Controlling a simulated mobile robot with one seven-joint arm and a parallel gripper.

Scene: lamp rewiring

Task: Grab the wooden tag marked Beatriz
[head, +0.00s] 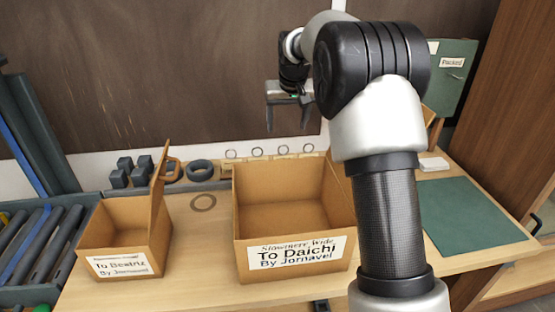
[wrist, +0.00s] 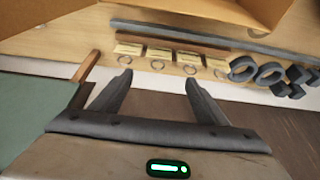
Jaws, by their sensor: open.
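Several small wooden tags with rings stand in a row at the back of the table, behind the Daichi box; one shows in the head view (head: 257,155). In the wrist view the row includes a left-end tag (wrist: 128,49) and a right-end tag (wrist: 217,64). Their writing is too small to read, so I cannot tell which is marked Beatriz. My gripper (head: 287,125) is open and empty, raised in front of the dark back wall. In the wrist view its fingertips (wrist: 158,78) point towards the tag row, with nothing between them.
An open carton labelled "To Beatriz" (head: 118,264) stands at left, and a larger one labelled "To Daichi" (head: 295,256) in the middle. Dark rings and blocks (head: 200,170) lie at the back left.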

